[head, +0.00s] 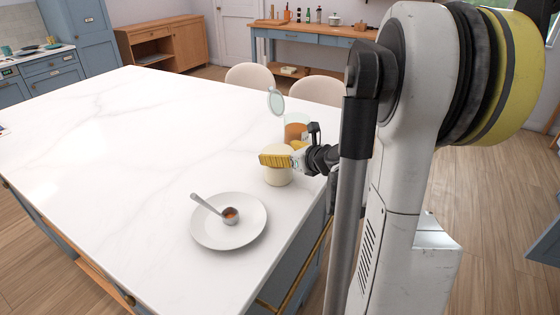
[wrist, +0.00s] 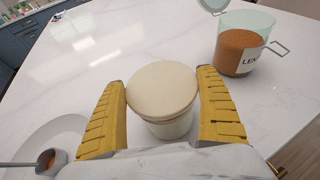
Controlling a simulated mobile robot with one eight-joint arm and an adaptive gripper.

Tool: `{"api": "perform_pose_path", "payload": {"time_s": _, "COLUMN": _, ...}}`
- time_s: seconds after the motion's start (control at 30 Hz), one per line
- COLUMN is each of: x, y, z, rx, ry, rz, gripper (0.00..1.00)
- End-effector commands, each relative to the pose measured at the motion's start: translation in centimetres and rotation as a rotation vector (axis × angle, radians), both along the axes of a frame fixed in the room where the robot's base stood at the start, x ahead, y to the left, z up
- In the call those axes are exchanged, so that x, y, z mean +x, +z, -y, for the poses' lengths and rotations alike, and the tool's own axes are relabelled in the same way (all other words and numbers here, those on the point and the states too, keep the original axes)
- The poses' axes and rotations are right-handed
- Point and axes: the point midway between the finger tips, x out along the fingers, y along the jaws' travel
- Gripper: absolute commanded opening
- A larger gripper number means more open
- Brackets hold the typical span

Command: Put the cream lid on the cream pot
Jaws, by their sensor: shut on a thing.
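The cream pot (head: 278,178) stands upright on the white worktop near its right edge; its side also shows below the lid in the wrist view (wrist: 172,130). The round cream lid (wrist: 162,88) is over the pot's mouth. My gripper (wrist: 164,92) has its yellow fingers on either side of the lid and is shut on it; in the head view the gripper (head: 276,160) covers the pot's upper part. The lid looks in line with the pot or very nearly so. I cannot tell whether it rests fully on the rim.
A glass jar (wrist: 240,52) of orange-brown lentils, its lid open, stands just behind the pot. A white plate (head: 241,239) with a metal scoop (head: 230,214) lies in front and to the left. The worktop (head: 120,150) is clear on the left.

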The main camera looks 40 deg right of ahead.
Motion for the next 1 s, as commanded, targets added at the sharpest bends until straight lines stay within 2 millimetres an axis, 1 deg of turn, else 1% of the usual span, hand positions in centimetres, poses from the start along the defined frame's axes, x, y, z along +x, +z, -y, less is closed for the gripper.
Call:
{"api": "perform_pose_path", "payload": {"time_s": 0.03, "x": 0.0, "y": -1.2, "z": 0.0, "rx": 0.0, "ry": 0.0, "rz": 0.0, "gripper": 0.5}}
{"api": "perform_pose_path", "payload": {"time_s": 0.07, "x": 0.0, "y": -1.4, "z": 0.0, "rx": 0.0, "ry": 0.0, "rz": 0.0, "gripper": 0.5}}
{"api": "perform_pose_path", "payload": {"time_s": 0.3, "x": 0.0, "y": -1.2, "z": 0.0, "rx": 0.0, "ry": 0.0, "rz": 0.0, "gripper": 0.5}}
{"api": "perform_pose_path", "payload": {"time_s": 0.6, "x": 0.0, "y": -2.2, "z": 0.0, "rx": 0.0, "ry": 0.0, "rz": 0.0, "gripper": 0.5}}
{"api": "perform_pose_path", "payload": {"time_s": 0.63, "x": 0.0, "y": -2.1, "z": 0.0, "rx": 0.0, "ry": 0.0, "rz": 0.0, "gripper": 0.91}}
{"api": "perform_pose_path", "payload": {"time_s": 0.67, "x": 0.0, "y": -2.0, "z": 0.0, "rx": 0.0, "ry": 0.0, "rz": 0.0, "gripper": 1.0}}
{"api": "perform_pose_path", "payload": {"time_s": 0.9, "x": 0.0, "y": -1.9, "z": 0.0, "rx": 0.0, "ry": 0.0, "rz": 0.0, "gripper": 1.0}}
{"api": "perform_pose_path", "payload": {"time_s": 1.0, "x": 0.0, "y": -1.4, "z": 0.0, "rx": 0.0, "ry": 0.0, "rz": 0.0, "gripper": 1.0}}
